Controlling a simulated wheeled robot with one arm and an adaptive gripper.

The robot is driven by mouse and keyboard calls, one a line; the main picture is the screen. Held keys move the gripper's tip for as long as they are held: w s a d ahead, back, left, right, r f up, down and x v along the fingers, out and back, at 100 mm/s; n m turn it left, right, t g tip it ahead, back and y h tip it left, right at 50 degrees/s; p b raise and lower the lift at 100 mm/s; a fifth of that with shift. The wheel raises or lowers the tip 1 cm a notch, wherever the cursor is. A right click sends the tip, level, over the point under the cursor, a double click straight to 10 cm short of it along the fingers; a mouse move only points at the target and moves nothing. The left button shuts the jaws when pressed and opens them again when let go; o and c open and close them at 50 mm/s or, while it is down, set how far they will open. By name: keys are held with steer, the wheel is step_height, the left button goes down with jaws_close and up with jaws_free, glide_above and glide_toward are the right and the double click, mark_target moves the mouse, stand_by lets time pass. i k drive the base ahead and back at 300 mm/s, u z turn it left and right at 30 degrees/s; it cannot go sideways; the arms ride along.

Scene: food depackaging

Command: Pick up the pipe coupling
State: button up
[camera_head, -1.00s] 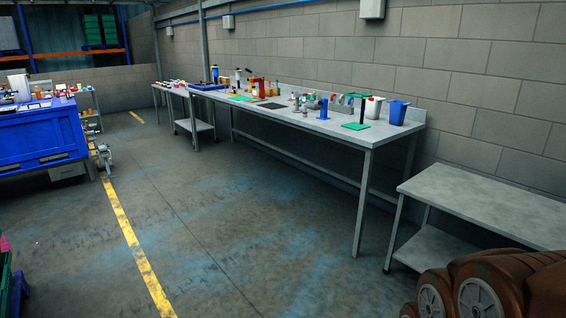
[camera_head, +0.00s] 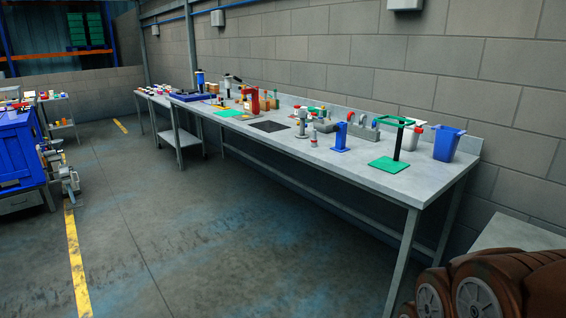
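A long grey workbench (camera_head: 375,181) stands along the wall, with many small objects on it. I cannot tell for sure which of them is the pipe coupling. Grey fitting-like pieces (camera_head: 364,131) lie near the back of the bench, behind a blue upright piece on a blue base (camera_head: 340,138). They are too small to make out. A grey upright piece (camera_head: 301,123) stands left of these. My gripper is not in view; only brown, rounded parts with grey discs, apparently my arm, show at the lower right.
A lower grey table (camera_head: 515,234) stands at the right. A blue crate (camera_head: 18,150) is at the left. The floor between is clear.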

mark_target(302, 112)
steer(key=i, duration=3.7)
steer(key=u, duration=1.35)
